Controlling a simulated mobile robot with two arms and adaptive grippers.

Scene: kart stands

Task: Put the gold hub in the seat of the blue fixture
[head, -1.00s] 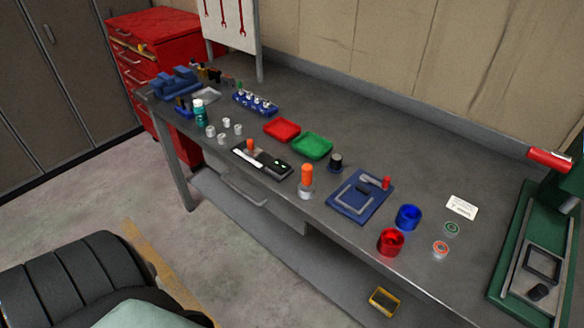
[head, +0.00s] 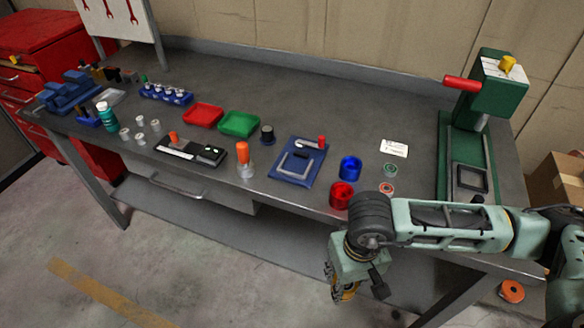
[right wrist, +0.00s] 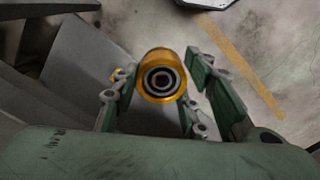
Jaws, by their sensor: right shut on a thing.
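The gold hub (right wrist: 160,57) is between the fingers of my right gripper (right wrist: 160,92), its dark ringed bore facing the wrist camera. The right gripper is shut on it. In the head view, the right gripper (head: 342,288) points down in front of the bench's front edge, below the red cup. Only a little of the gold hub (head: 349,293) shows there. My left gripper is out of view.
A blue cup (head: 350,168) and a red cup (head: 341,196) stand right of the fixture. An orange-topped bottle (head: 244,161) stands left of it. A green press (head: 490,100) stands at the right. The bench's back middle is clear.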

